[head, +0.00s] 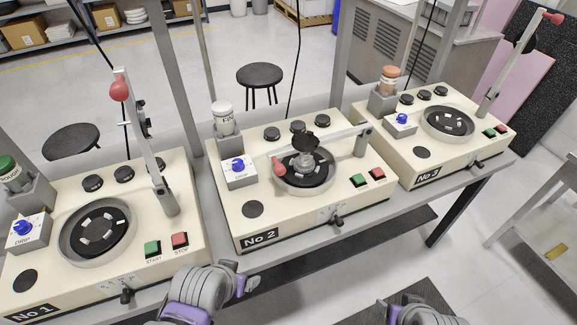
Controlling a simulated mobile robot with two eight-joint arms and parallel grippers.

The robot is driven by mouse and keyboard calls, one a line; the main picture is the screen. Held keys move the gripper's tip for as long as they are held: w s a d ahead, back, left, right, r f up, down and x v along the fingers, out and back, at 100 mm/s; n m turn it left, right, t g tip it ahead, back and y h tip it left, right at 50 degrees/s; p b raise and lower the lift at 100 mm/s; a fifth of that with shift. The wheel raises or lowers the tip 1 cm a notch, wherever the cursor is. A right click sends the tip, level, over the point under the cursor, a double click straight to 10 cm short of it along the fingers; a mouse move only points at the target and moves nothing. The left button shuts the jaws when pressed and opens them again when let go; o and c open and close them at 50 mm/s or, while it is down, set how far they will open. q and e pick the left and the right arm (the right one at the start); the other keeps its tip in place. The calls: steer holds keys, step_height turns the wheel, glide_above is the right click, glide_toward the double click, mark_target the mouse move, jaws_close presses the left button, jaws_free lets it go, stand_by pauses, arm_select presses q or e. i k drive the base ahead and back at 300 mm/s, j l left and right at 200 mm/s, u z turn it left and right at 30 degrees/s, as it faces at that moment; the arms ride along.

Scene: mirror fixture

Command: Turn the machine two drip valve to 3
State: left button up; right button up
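The middle machine is labelled No 2 (259,239), a cream box on the bench. Its drip valve is a blue knob (238,165) on a white block marked DRIP (240,180), at the machine's left side below a white-capped bottle (223,118). The scale on the valve is too small to read, so I cannot tell its setting. My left arm (197,288) shows at the bottom, in front of the bench between No 1 and No 2. Part of my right arm (418,312) shows at the bottom right. No gripper fingers of either arm are visible.
Machine No 1 (32,309) stands at left and No 3 (428,176) at right, each with its own blue drip knob. No 2's lever arm (335,136) lies lowered across its round dish (304,184). Grey posts (172,75) rise behind the bench.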

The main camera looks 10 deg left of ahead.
mark_target(238, 165)
steer(key=u, duration=0.95)
